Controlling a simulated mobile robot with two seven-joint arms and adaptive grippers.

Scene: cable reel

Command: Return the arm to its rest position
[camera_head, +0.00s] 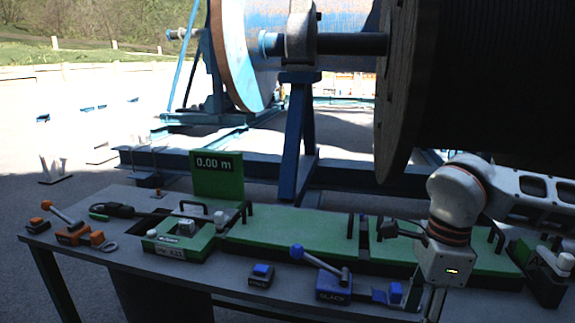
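My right arm comes in from the right edge, with a white-grey elbow joint, an orange-ringed wrist and a grey block with a small yellow light. My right gripper (433,303) hangs below that block, near the front right of the workbench. Only a thin pale part of it shows, so whether its fingers are open or shut cannot be told. No object can be made out in it. My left gripper is not in view.
The grey workbench (215,289) carries green panels (290,232), a blue-knobbed lever box (333,285), a small blue-topped box (261,275), an orange-handled lever (73,234) and a "0.00 m" display (217,175). Large cable reels (402,90) stand behind. Paved ground lies left.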

